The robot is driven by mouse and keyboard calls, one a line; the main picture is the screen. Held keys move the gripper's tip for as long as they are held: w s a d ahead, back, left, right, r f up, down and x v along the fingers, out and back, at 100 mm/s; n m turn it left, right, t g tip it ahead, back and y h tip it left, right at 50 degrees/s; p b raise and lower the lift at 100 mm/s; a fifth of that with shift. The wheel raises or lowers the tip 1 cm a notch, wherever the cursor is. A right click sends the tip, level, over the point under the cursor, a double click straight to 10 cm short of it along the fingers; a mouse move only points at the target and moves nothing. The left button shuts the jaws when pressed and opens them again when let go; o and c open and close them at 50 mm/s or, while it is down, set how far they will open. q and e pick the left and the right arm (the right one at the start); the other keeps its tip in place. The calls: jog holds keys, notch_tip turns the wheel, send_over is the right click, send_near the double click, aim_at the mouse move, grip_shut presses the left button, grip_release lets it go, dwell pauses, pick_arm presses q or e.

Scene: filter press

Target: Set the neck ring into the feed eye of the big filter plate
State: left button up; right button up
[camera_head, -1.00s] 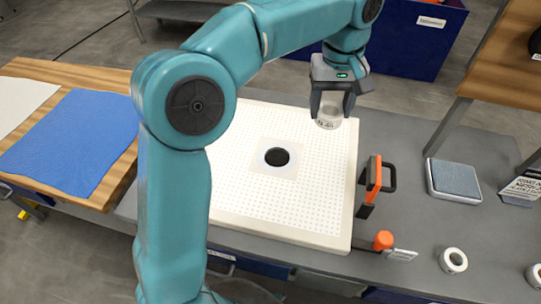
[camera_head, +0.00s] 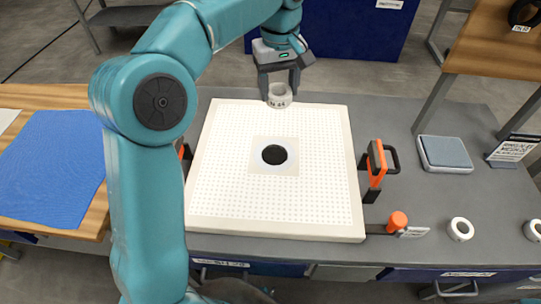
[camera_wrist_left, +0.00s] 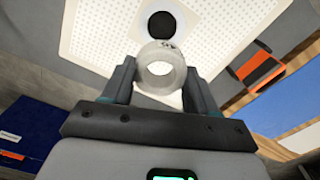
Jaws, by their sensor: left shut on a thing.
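The big filter plate (camera_head: 222,196) is a white, dotted square slab lying on the grey bench. Its feed eye (camera_head: 274,155) is a dark round hole in the plate's middle, and it also shows in the left wrist view (camera_wrist_left: 161,24). My left gripper (camera_head: 279,88) is shut on the neck ring (camera_head: 280,101), a pale ring with dark lettering. It holds the ring above the plate's far edge, beyond the eye and apart from it. In the left wrist view the ring (camera_wrist_left: 146,70) sits between the two fingers, its opening showing. My right gripper is not in view.
An orange-and-black clamp (camera_head: 376,168) stands at the plate's right edge, with an orange knob (camera_head: 397,221) near the front corner. Two white rings, one here (camera_head: 460,229), and a grey pad (camera_head: 445,153) lie to the right. A blue cloth (camera_head: 52,165) lies at left.

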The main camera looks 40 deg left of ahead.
pick_arm(q)
jog(key=f, duration=0.5)
jog(key=f+b, duration=0.1)
jog(key=f, duration=0.4)
jog(key=f+b, duration=0.1)
jog(key=f, duration=0.4)
jog(key=shift+a+f, duration=0.25)
jog(key=shift+a, duration=0.1)
notch_tip(320, 180, down, 5)
jog(key=shift+f+b, duration=0.2)
jog(key=shift+b, duration=0.15)
jog(key=shift+r, duration=0.1)
jog(key=shift+f, duration=0.25)
jog(key=o, duration=1.1)
jog(key=shift+c, duration=0.2)
